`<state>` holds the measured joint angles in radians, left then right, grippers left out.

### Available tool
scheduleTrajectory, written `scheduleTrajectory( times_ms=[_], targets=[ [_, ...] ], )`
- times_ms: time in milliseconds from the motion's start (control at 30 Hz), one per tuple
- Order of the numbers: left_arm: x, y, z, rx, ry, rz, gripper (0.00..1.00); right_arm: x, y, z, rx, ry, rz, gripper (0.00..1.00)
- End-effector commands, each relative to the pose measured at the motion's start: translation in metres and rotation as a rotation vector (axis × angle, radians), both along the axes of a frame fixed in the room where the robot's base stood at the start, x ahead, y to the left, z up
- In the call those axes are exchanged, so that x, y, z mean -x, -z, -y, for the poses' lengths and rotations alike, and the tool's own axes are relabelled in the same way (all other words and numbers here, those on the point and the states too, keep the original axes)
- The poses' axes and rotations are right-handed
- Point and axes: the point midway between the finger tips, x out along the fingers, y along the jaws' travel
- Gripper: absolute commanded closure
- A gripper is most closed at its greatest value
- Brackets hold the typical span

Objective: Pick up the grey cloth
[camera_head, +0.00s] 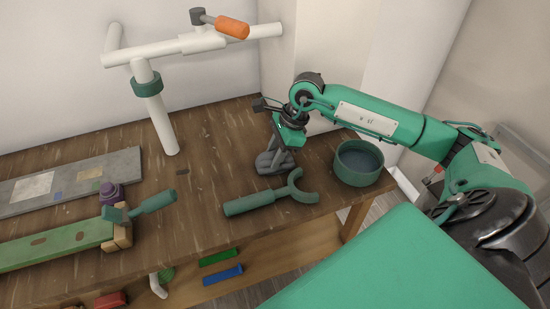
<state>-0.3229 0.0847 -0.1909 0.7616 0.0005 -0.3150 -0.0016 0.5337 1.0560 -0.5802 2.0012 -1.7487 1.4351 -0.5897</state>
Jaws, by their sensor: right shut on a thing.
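A grey cloth (274,161) is bunched up near the back right of the wooden table, behind the green wrench-shaped tool. My right arm comes in from the right, and its gripper (284,147) points down on the top of the cloth. The right gripper is shut on the cloth, which hangs in narrow folds below it. The cloth's lower end is at or just above the tabletop; I cannot tell which. My left gripper is not in view.
A green open-ended tool (270,199) lies just in front of the cloth. A round green bowl (358,164) stands to the right at the table's edge. A white pipe stand (155,110) rises at the back left. A green bar (55,243) and grey board (75,181) lie left.

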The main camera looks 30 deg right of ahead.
Motion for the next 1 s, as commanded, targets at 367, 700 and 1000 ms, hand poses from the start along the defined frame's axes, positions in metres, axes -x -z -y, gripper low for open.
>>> scheduleTrajectory(
  times_ms=[367, 700, 1000],
  targets=[
    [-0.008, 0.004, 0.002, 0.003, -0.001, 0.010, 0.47, -0.001, -0.034, 0.000, 0.001, 0.000, 0.006, 0.92],
    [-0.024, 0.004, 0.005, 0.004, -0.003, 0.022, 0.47, -0.001, -0.089, 0.000, 0.000, 0.001, 0.004, 0.92],
    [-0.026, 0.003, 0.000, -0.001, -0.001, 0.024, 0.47, 0.000, -0.101, 0.000, 0.000, 0.000, 0.000, 0.92]
  ],
)
